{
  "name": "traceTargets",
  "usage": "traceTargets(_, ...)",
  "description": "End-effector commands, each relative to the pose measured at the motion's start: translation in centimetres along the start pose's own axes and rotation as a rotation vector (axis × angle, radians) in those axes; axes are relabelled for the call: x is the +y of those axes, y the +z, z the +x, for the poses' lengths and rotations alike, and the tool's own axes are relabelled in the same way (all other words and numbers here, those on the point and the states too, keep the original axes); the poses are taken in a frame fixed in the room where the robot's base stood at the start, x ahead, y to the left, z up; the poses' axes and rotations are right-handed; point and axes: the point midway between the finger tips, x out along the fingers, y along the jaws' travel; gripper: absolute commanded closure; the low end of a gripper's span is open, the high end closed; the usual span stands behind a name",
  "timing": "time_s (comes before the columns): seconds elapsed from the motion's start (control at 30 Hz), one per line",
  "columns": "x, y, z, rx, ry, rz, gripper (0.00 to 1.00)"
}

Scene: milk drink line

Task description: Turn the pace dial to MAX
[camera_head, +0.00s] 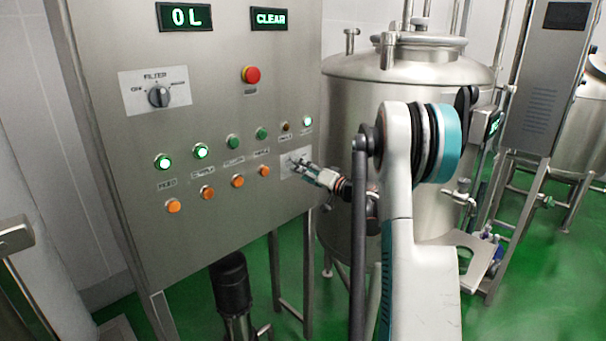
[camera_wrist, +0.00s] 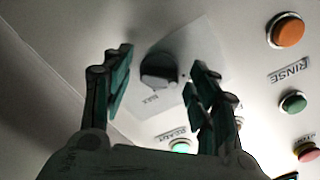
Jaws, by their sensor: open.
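The pace dial (camera_wrist: 159,71) is a dark round knob on a pale plate (camera_wrist: 203,52) in the wrist view. Small lettering by the knob is hard to read, and I cannot tell where its pointer stands. My gripper (camera_wrist: 163,62) is open, with one finger on each side of the knob and a gap showing beside it. In the head view my gripper (camera_head: 303,164) is at the small pale plate (camera_head: 284,170) at the panel's lower right, and it hides the dial there.
The steel panel (camera_head: 215,100) also bears a filter selector (camera_head: 158,96), a red button (camera_head: 251,74), several green lamps and orange buttons. In the wrist view an orange button (camera_wrist: 288,31) and a lit green lamp (camera_wrist: 181,146) are near. A steel tank (camera_head: 340,120) stands right of the panel.

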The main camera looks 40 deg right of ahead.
Motion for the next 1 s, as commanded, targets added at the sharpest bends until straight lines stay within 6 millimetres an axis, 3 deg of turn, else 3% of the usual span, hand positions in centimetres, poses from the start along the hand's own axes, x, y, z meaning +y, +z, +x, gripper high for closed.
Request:
traceTargets(0.4, -0.01, -0.02, 0.87, 0.0, 0.0, 0.0, 0.46)
traceTargets(0.6, -0.02, -0.02, 0.86, 0.0, 0.0, 0.0, 0.86)
traceTargets(1.0, -0.05, -0.03, 0.9, 0.0, 0.0, 0.035, 0.87)
